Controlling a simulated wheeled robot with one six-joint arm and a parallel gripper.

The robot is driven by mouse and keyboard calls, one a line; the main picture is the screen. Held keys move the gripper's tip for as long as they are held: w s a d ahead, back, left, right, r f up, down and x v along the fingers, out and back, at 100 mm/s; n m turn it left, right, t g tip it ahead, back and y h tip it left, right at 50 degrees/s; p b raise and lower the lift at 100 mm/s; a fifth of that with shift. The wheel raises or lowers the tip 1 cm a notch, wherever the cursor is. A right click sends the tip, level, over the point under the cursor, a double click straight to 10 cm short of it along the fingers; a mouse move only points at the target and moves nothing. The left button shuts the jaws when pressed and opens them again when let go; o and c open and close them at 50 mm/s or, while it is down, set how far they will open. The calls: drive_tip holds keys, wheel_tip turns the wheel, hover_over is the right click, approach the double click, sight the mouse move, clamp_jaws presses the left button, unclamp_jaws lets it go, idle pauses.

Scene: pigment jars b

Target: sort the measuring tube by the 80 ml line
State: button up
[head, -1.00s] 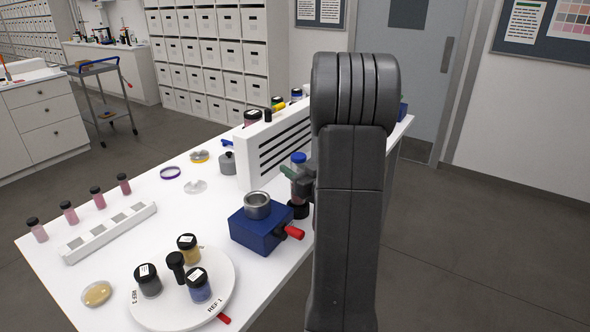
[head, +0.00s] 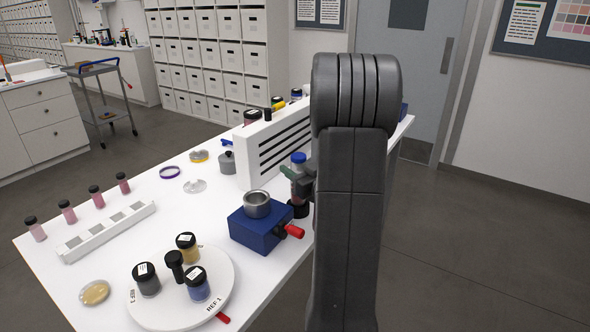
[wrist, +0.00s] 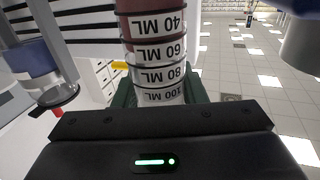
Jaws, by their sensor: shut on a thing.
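The measuring tube, with a blue cap (head: 299,158), stands upright at the table's right edge, partly behind my arm. In the wrist view the tube (wrist: 155,72) has bands marked 40, 60, 80 and 100 ML. Dark red content shows around the 40 ML band and ends near the 60 ML band; the part by the 80 ML band looks clear. My gripper (wrist: 160,98) is shut on the tube near the 80 and 100 ML bands, with a green finger on each side. A dark base (head: 299,209) shows below the tube; whether they touch is unclear.
A blue box (head: 258,230) with a metal cup (head: 257,204) and red knob stands just left of the tube. A white slatted rack (head: 272,140) is behind it. A round white turntable (head: 218,297) with jars and a white holder strip (head: 108,231) lie left.

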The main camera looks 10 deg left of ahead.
drive_tip(key=shift+f+b, duration=1.55)
drive_tip(key=o, duration=1.3)
drive_tip(key=b+v, duration=0.1)
drive_tip(key=v, duration=1.3)
drive_tip(key=shift+w+a+r, duration=0.1)
drive_tip(key=shift+a, duration=0.1)
drive_tip(key=p+x, duration=0.1)
drive_tip(key=x, duration=1.2)
drive_tip(key=shift+w+a, duration=0.2)
drive_tip(key=shift+a, duration=0.05)
drive_tip(key=shift+d, duration=0.15)
